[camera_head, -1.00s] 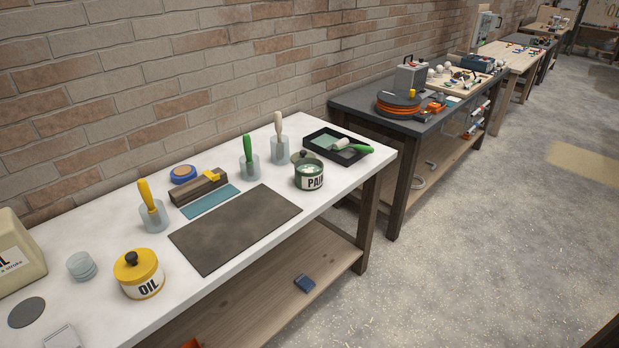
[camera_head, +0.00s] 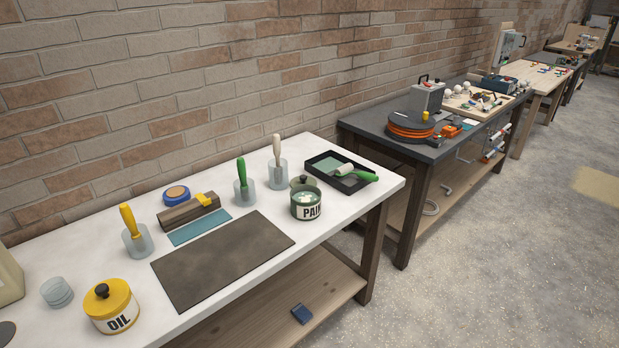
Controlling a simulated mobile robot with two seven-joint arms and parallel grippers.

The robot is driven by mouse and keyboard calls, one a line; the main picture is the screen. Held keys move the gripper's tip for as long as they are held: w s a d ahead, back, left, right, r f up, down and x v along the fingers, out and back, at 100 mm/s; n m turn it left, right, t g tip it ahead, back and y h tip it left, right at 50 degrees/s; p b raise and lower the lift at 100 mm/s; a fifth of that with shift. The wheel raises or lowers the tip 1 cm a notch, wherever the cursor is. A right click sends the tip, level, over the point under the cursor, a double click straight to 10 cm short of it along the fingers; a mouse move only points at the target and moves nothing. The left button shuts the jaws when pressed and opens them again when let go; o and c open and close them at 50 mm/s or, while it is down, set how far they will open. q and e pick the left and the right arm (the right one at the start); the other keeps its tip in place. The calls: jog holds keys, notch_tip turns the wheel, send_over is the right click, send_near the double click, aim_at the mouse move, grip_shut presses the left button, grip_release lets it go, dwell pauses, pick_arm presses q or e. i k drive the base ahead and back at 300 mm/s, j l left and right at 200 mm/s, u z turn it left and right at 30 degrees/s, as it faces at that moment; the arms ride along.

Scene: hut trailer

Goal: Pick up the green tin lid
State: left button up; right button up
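The green paint tin (camera_head: 306,207), with a white label reading PAI, stands toward the right end of the white-topped table. Its top is open and pale contents show inside. A dull green lid (camera_head: 297,184) with a dark round knob shows right behind the tin's rim, partly hidden by it. I cannot tell whether the lid lies flat on the table or leans on the tin. Neither of my grippers is in view.
A black paint tray (camera_head: 341,172) with a green-handled roller is right of the tin. Brushes in glass cups stand to its left. A dark mat (camera_head: 222,260) lies in front, left. A yellow OIL tin (camera_head: 112,307) is at front left. Brick wall behind; open floor right.

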aim_at(302, 179)
jog(key=i+l, duration=0.25)
jog(key=l, duration=0.15)
jog(key=i+l+u, duration=0.1)
jog(key=i+l, duration=0.45)
jog(key=l, duration=0.25)
jog(key=i+l+u, duration=0.1)
jog(key=i+l, duration=0.15)
jog(key=l, duration=0.15)
jog(key=i+l, duration=0.2)
jog(key=l, duration=0.2)
jog(key=i+u, duration=0.05)
